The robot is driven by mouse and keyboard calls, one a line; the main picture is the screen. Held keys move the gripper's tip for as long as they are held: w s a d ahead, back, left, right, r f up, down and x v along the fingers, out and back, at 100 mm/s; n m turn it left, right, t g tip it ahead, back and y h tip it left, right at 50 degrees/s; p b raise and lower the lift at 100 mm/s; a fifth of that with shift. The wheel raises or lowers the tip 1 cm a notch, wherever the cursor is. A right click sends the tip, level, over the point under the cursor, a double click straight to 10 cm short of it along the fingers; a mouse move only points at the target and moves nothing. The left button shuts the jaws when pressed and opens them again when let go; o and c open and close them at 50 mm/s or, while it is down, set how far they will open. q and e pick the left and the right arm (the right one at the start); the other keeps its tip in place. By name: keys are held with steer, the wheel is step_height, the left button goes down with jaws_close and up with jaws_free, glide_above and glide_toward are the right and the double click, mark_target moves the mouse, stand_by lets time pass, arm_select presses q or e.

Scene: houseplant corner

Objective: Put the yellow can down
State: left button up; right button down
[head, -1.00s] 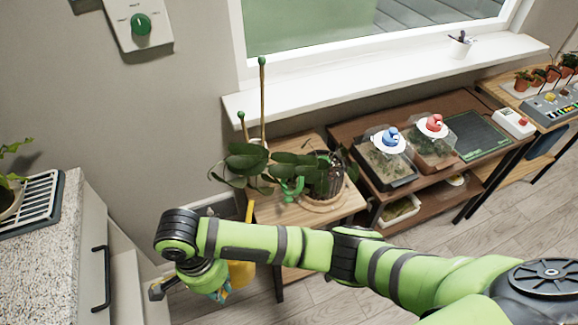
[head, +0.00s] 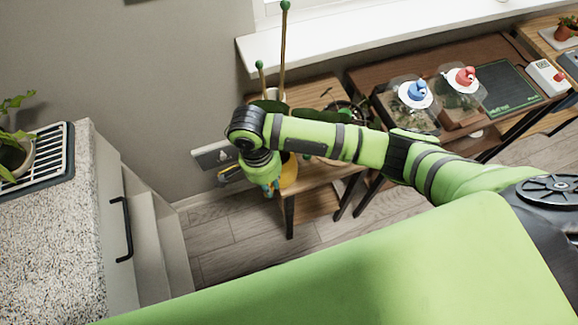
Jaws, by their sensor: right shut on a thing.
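My right gripper (head: 272,189) points downward at the front left of the small wooden plant table (head: 318,172). It is shut on the yellow can (head: 289,171), which shows only in part behind the gripper and wrist. I cannot tell whether the can touches the table top or hangs above it. My left gripper is not in view.
Tall stakes (head: 283,45) and a partly hidden plant stand on the table behind my arm. A brown bench (head: 378,73) carries clear domes with a blue knob (head: 416,90) and a red knob (head: 465,76). A speckled counter (head: 60,215) is at left.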

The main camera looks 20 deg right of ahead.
mark_target(288, 179)
steer(key=d, duration=0.1)
steer(key=w+d+p, duration=0.1)
steer(key=d, duration=0.3)
steer(key=shift+w+d+f, duration=0.25)
steer(key=shift+w+f, duration=0.15)
steer(key=shift+f, duration=0.35)
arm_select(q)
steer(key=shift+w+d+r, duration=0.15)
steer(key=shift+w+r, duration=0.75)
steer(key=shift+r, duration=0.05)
arm_select(e)
steer(key=shift+a, duration=0.1)
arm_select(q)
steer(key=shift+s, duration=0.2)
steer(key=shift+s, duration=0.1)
arm_select(e)
steer(key=c, duration=1.2)
jaws_free()
steer(key=shift+f, duration=0.1)
